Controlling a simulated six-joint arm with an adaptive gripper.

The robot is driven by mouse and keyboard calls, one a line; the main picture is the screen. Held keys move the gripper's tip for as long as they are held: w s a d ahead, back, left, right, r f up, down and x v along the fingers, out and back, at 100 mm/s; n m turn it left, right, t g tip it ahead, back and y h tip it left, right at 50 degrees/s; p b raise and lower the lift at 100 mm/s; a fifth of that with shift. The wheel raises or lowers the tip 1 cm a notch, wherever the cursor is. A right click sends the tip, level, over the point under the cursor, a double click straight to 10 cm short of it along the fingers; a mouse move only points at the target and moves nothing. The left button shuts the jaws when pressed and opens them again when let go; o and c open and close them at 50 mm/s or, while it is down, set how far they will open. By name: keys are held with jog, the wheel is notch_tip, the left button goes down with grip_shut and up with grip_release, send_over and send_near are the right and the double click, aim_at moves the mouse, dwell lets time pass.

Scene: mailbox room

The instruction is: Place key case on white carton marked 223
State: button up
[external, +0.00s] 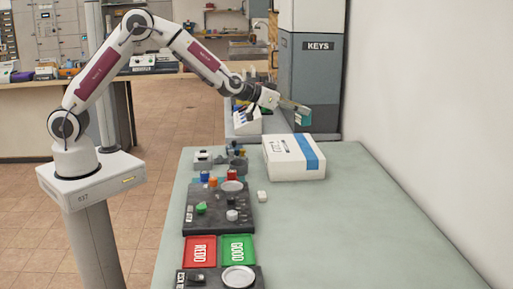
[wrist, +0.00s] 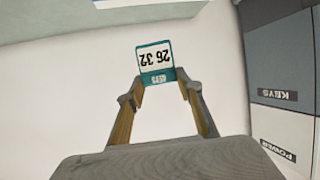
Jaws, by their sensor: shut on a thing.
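My gripper (external: 292,104) is at the end of the outstretched arm, shut on the key case (external: 304,119), which is small and teal. In the wrist view, the key case (wrist: 155,62) is between the fingertips of my gripper (wrist: 159,86), with a white label that appears upside down and reads "26 32". The white carton (external: 280,156) has a blue stripe and lies on the green-grey table, below my gripper and nearer the camera. Its dark printed mark is too small to read surely. The held case is in the air, apart from the carton.
A grey cabinet marked KEYS (external: 310,82) stands behind the gripper; it also shows in the wrist view (wrist: 280,60). A dark station (external: 217,220) with small parts, a red REDO tray (external: 199,262) and a green GOOD tray (external: 252,262) line the table's left. The table's right side is clear.

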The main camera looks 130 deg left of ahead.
jog(key=shift+n+g+y, duration=0.3)
jog(key=shift+n+g, duration=0.4)
jog(key=shift+g, duration=0.1)
jog(key=s, duration=0.1)
jog(key=s+a, duration=0.1)
jog(key=s, duration=0.3)
jog(key=shift+s+a, duration=0.2)
jog(key=shift+a, duration=0.1)
send_over(287, 147)
notch_tip(287, 147, down, 6)
jog(key=shift+f, duration=0.15)
jog(key=shift+s, duration=0.1)
jog(key=shift+f, duration=1.9)
jog(key=shift+f, duration=0.1)
jog(key=o, duration=1.2)
jog(key=shift+c, duration=0.2)
